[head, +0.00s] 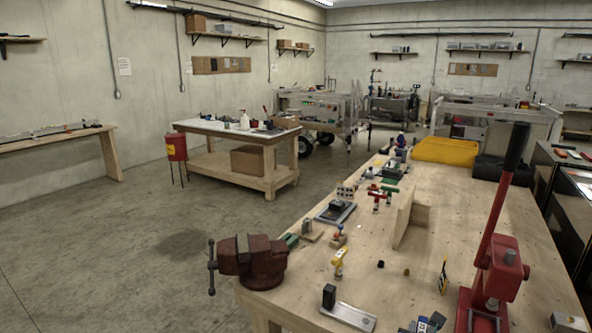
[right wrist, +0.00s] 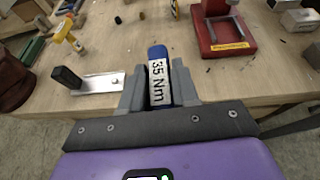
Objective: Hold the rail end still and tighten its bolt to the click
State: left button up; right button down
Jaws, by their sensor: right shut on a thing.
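A blue tool with a white label reading 35 Nm (right wrist: 157,82) stands between the grey fingers of my right gripper (right wrist: 158,95), which is shut on it. My left gripper is out of view.
A red vise (head: 250,262) sits at the bench's left corner. A red lever press (head: 497,265) stands at the right. Bare bench top (head: 400,290) lies between.

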jog(key=s+a+f+n+t+y, duration=0.1)
jog(key=s+a+f+n+y, duration=0.1)
jog(key=a+f, duration=0.7)
jog(key=shift+s+a+f+y, duration=0.15)
jog(key=shift+a+f+y, duration=0.2)
jog(key=shift+a, duration=0.4)
